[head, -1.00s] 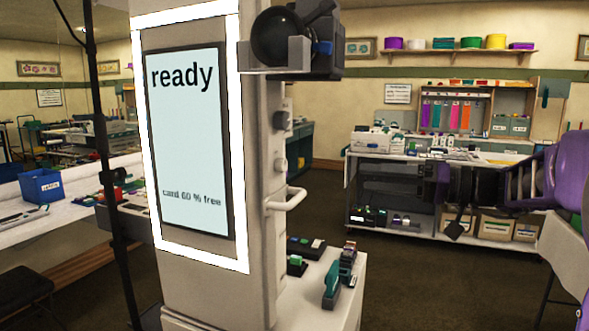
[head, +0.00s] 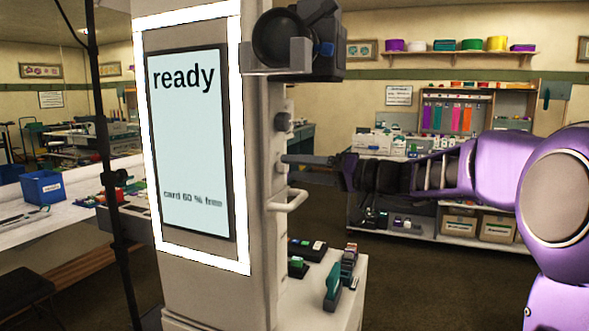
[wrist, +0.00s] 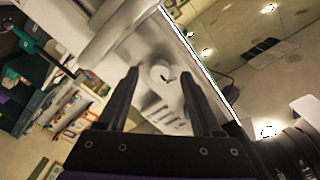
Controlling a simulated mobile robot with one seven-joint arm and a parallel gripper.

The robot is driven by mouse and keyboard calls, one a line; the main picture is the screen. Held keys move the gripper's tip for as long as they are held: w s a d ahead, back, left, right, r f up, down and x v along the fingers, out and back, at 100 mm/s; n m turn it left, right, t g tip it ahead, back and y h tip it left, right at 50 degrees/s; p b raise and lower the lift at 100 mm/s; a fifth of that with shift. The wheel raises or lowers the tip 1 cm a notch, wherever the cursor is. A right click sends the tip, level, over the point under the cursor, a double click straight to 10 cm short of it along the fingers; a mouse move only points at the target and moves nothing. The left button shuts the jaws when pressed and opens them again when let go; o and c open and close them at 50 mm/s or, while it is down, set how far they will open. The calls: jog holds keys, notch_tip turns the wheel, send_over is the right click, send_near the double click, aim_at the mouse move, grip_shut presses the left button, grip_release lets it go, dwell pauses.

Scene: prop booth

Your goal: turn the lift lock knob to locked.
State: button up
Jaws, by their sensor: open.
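A pale round knob (wrist: 162,72) with a small dark mark on it sits on the side of the photo booth column (head: 258,130). In the wrist view it lies between the two fingers of my gripper (wrist: 160,84), which is open. The fingers do not visibly press on it. In the head view my gripper (head: 291,160) reaches in from the right, its tips close to the column side, and it largely hides this knob. A darker grey knob (head: 283,122) is on the same side just above. No label or locked mark is readable.
A pale bar handle (head: 288,202) sticks out just below my gripper. A camera (head: 290,38) on a bracket juts out above. A lower ledge (head: 315,305) holds staplers and small items. Shelves and a workbench stand behind.

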jog(key=shift+w+a, duration=0.2)
jog(key=shift+a, duration=0.35)
grip_shut()
